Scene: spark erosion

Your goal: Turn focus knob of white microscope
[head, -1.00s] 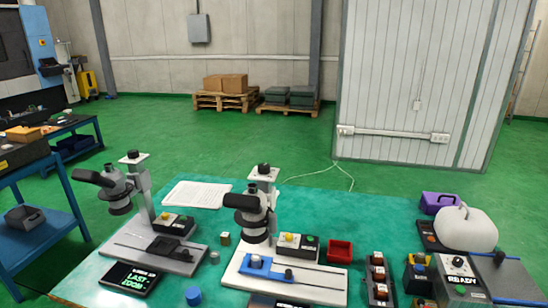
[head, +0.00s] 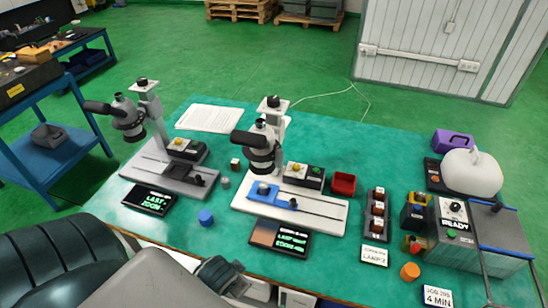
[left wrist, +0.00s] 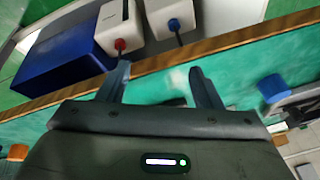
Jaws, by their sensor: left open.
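The white microscope (head: 281,125) stands upright near the middle of the table, with a white base, a black-and-white head and a dark knob (head: 273,101) on top of its column. I cannot tell whether this is its focus knob. A blue slide stage (head: 272,195) sits on its base. A second microscope (head: 150,110), with a grey base, stands to its left. My left gripper (left wrist: 164,84) is open in the left wrist view with nothing between its fingers. My left arm shows at the bottom left of the head view, short of the microscopes. My right gripper is not visible.
Small displays (head: 280,238) lie in front of both microscopes. A blue cap (head: 205,217), a red bin (head: 343,183) and a switch box (head: 303,175) are near the white microscope. A grey machine marked READY (head: 452,225) stands at the right. The left wrist view shows a blue box (left wrist: 65,55).

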